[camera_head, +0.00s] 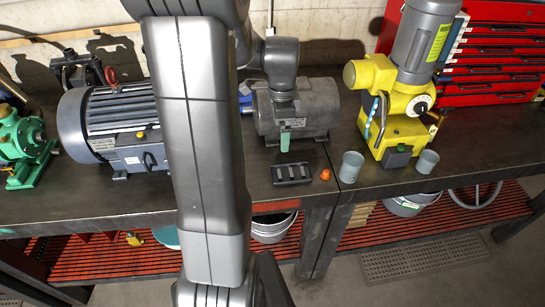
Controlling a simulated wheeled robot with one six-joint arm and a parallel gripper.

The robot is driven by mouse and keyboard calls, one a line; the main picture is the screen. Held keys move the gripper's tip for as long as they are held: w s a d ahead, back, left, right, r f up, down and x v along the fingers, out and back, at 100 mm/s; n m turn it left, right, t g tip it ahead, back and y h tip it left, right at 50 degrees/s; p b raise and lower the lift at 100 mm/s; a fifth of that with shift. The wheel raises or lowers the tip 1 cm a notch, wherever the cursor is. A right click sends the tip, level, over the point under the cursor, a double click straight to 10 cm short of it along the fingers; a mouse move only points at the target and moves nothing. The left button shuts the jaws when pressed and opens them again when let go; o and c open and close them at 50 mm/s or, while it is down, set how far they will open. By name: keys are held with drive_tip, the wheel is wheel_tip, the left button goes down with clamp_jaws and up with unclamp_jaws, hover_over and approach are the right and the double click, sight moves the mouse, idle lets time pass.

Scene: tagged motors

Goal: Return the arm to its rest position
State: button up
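My grey arm (205,140) rises through the middle of the head camera view and bends over at the top. Its wrist hangs down in front of a dark grey motor (320,105) on the bench. My gripper (285,121) is small at the wrist's lower end. A pale green strip (285,142) shows just below it; I cannot tell whether it is held or hangs on the motor. The finger opening is too small to read.
The dark bench (110,197) also bears a large finned motor (120,130), a green pump (22,145), a black slotted block (291,174), an orange piece (325,175), two grey cups (351,167) and a yellow machine (385,90). A red tool chest (495,50) stands at right.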

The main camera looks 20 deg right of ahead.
wheel_tip(320, 180, down, 10)
drive_tip(key=b, duration=0.6)
drive_tip(key=shift+s+a, duration=0.15)
drive_tip(key=shift+r, duration=0.1)
drive_tip(key=shift+r, duration=0.15)
idle(0.3)
wheel_tip(320, 180, up, 10)
drive_tip(key=p, duration=0.6)
drive_tip(key=shift+f, duration=0.25)
wheel_tip(320, 180, down, 10)
drive_tip(key=b, duration=0.6)
drive_tip(key=shift+b, duration=0.4)
wheel_tip(320, 180, up, 4)
drive_tip(key=p, duration=0.3)
drive_tip(key=shift+r+p, duration=0.25)
drive_tip(key=shift+p, duration=0.05)
